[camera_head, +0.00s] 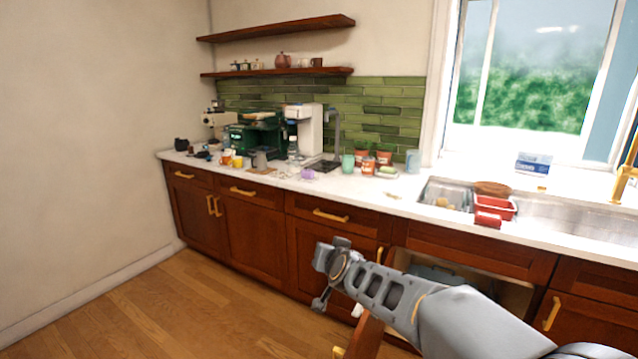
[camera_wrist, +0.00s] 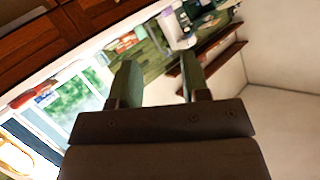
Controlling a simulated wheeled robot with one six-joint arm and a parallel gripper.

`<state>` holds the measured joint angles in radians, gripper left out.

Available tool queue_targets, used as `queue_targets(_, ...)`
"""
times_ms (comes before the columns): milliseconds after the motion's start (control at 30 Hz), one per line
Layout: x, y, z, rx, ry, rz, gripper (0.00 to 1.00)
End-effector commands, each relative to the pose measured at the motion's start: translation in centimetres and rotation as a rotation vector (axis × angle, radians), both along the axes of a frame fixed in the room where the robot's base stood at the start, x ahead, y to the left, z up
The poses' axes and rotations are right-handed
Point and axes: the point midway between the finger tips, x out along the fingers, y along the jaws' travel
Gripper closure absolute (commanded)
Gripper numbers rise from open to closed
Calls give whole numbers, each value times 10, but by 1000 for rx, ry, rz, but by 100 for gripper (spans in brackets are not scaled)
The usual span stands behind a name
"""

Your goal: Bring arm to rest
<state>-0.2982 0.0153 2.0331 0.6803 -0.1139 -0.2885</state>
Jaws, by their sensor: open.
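My arm reaches in from the lower right in the head view, in front of the cabinets and apart from the counter. My gripper (camera_head: 322,303) is at its far end, over the wood floor side of the cabinets. In the wrist view my gripper (camera_wrist: 157,75) shows two fingers spread apart with nothing between them. That view is tilted, with the window, green tiles and shelves behind the fingers.
A white counter (camera_head: 398,187) with coffee machines and cups runs along the wall. A sink (camera_head: 445,193) with a red bin (camera_head: 497,206) is at the right. Below, an open cabinet bay (camera_head: 460,272) lies behind my arm. The wood floor (camera_head: 200,310) at left is clear.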

Motion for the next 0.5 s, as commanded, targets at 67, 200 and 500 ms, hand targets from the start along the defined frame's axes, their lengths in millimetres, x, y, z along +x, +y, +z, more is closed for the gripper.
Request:
queue_targets(67,-45,-25,28,-52,126,74,57)
queue_targets(200,-124,-65,27,-162,380,139,57)
queue_targets(500,-237,-126,14,-315,746,97,57)
